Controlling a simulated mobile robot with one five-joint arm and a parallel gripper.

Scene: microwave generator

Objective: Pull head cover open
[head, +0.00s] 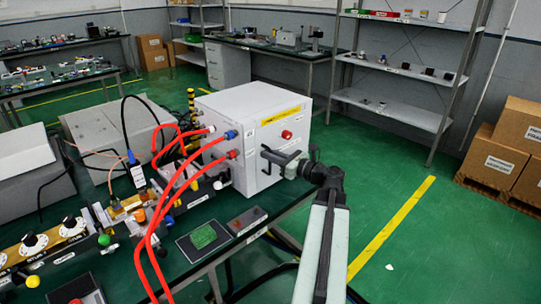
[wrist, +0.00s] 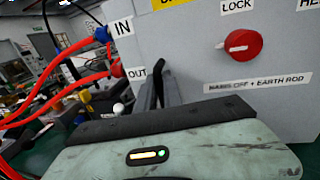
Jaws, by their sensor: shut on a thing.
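The head cover is the front of a white box (head: 265,125) on the workbench in the head view. It bears a yellow label, a red knob (head: 287,134) and a dark handle (head: 268,150). In the wrist view its grey-white face (wrist: 285,110) fills the upper right, with the red knob (wrist: 242,44) marked LOCK. My gripper (head: 272,155) is at the handle and shut on it. The fingertips are small in the head view, and my wrist housing hides most of the grip in the wrist view. The cover looks closed against the box.
Red hoses (head: 165,205) run from the box's left side, at ports marked IN and OUT, across the bench. A green chip on a dark pad (head: 203,237) lies on the bench. Shelves (head: 400,110) and cardboard boxes (head: 495,160) stand at right.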

